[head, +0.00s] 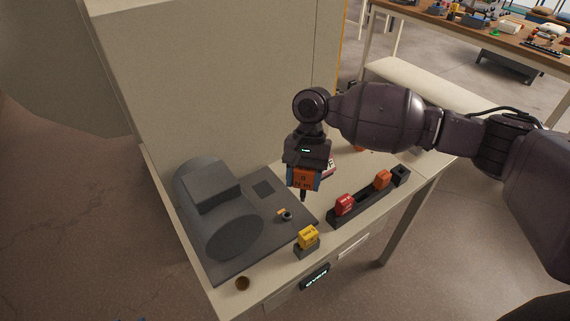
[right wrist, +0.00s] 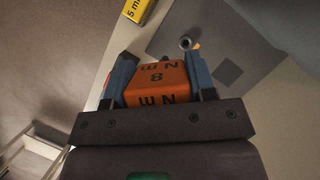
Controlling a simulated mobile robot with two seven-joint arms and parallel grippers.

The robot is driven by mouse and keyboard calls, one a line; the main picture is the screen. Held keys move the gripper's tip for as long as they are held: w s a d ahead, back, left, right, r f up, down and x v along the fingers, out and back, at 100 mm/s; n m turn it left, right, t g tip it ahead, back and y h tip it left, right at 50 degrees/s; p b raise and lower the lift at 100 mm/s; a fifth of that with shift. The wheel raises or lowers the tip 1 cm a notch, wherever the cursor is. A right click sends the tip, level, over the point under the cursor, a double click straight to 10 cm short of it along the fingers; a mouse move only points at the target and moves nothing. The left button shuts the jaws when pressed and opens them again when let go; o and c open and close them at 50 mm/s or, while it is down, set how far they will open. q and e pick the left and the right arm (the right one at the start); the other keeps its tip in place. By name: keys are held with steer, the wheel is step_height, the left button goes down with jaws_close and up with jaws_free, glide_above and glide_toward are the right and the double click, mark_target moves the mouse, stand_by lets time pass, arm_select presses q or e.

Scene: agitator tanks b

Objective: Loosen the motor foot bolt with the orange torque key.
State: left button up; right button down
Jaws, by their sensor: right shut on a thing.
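My right gripper (head: 304,182) is shut on an orange torque key (head: 302,179) with its dark shank pointing down. In the right wrist view the key (right wrist: 157,84) sits between the blue fingers, marked "8" and "N m". The key's tip is right of the motor foot bolt (head: 287,215) and apart from it in the picture; I cannot tell its exact height. The bolt stands on the grey motor's (head: 215,210) base plate beside a small yellow mark, and also shows in the right wrist view (right wrist: 186,43). My left gripper is out of view.
A dark rack (head: 357,208) holds a red key (head: 344,204) and another orange key (head: 382,179). A yellow key (head: 308,236) stands in a dark holder at the bench front. A small brown round piece (head: 242,283) is at the front left. A tall beige cabinet (head: 210,80) stands behind.

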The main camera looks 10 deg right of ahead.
arm_select(q)
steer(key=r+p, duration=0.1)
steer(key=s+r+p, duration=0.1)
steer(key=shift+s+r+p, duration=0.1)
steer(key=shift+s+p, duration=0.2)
steer(key=shift+p, duration=0.1)
arm_select(e)
steer(key=a+m, duration=0.1)
steer(key=w+a+m, duration=0.1)
steer(key=a+m+y, duration=0.1)
steer(key=a, duration=0.1)
steer(key=shift+w+t, duration=0.25)
steer(key=shift+t, duration=0.15)
steer(key=shift+d, duration=0.1)
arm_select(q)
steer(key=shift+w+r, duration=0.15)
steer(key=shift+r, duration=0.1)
arm_select(e)
step_height(320, 180, down, 6)
steer(key=shift+r, duration=0.2)
